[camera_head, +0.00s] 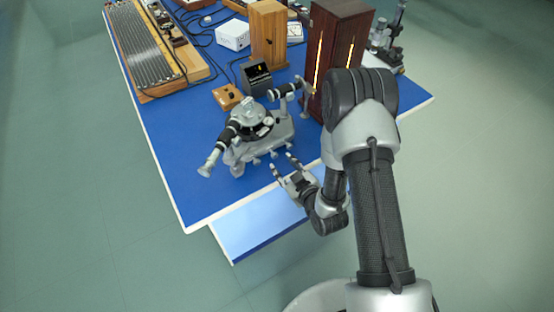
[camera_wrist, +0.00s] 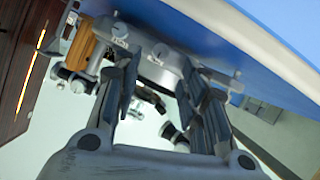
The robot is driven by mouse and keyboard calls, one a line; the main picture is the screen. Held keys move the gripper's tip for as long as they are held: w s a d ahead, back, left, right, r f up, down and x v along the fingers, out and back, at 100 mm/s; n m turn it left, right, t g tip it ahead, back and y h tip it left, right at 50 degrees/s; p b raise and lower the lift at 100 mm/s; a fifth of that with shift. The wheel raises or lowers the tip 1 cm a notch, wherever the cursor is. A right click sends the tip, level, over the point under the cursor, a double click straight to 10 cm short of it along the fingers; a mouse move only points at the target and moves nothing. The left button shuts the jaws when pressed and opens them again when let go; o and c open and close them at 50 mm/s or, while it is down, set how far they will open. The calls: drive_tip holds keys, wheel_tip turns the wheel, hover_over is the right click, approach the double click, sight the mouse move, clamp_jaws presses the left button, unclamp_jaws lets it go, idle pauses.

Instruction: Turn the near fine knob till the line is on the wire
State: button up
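The grey spectrometer (camera_head: 262,133), with a round table and black-banded tubes, stands near the front edge of the blue bench. Several small knobs line its front side, one of them a knob (camera_head: 274,154) close to my gripper. In the wrist view two knobs, a left one (camera_wrist: 120,30) and a right one (camera_wrist: 158,50), sit above small labels too small to read. My gripper (camera_head: 283,162) is open at the bench's front edge, just short of the knobs. It also shows in the wrist view (camera_wrist: 160,70), fingers apart and empty. I cannot tell which knob is the near fine one. Line and wire are not legible.
A dark box (camera_head: 256,77) with a small yellow mark and a wooden block (camera_head: 227,96) stand behind the spectrometer. A tall brown cabinet (camera_head: 322,50) with glowing slits stands right of it. The front left of the blue bench (camera_head: 185,185) is clear.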

sight(275, 156)
drive_tip(key=b+x, duration=0.1)
drive_tip(key=x, duration=0.5)
drive_tip(key=shift+w+a+f, duration=0.15)
drive_tip(key=shift+w, duration=0.1)
clamp_jaws()
